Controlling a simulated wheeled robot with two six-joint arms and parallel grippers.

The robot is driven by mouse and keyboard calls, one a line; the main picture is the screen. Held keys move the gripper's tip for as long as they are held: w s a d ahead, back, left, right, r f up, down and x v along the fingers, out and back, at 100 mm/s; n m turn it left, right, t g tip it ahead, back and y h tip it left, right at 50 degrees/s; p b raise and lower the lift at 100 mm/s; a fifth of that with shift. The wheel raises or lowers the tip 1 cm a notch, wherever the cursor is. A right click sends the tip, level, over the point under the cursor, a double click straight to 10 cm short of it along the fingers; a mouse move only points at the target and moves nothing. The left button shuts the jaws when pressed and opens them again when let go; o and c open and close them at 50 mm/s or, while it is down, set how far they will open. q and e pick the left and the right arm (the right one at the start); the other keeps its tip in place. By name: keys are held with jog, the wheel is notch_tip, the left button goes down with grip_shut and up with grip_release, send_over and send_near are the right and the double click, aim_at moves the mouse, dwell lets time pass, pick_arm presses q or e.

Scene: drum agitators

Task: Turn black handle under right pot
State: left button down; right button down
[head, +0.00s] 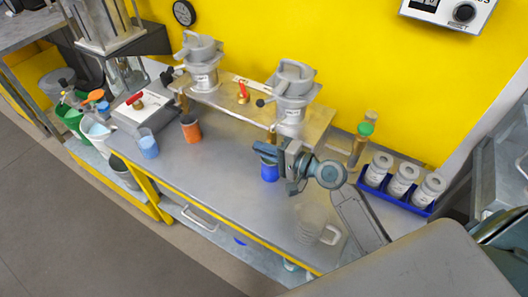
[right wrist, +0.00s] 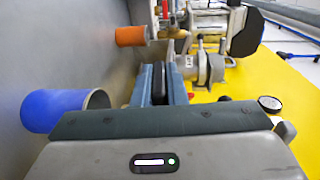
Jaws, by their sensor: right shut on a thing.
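The right pot (head: 293,90) is a grey metal vessel on the raised metal stand, with a pale label. It also shows in the right wrist view (right wrist: 210,68), beyond my fingers. My right gripper (head: 264,152) is below the stand's front edge, under this pot and just above a blue cup (head: 270,173). In the right wrist view its fingers (right wrist: 160,85) are nearly together with a dark piece between them, which fits the black handle. The fingers mostly hide the handle. The blue cup also shows at the left of the wrist view (right wrist: 65,110). My left gripper is not in view.
The left pot (head: 203,75) stands on the same stand (head: 235,98), with an orange cup (head: 190,128) below it. A light-blue beaker (head: 148,143) is at left. A clear jug (head: 313,225) is in front. A blue rack (head: 395,193) with white jars is at right.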

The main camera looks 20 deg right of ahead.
jog(key=c, duration=1.5)
grip_release()
jog(key=shift+o, duration=0.2)
jog(key=shift+s+d, duration=0.1)
jog(key=b+v, duration=0.1)
jog(key=v, duration=0.9)
jog(key=shift+s+d+b, duration=0.2)
jog(key=shift+s+b, duration=0.05)
jog(key=shift+b, duration=0.15)
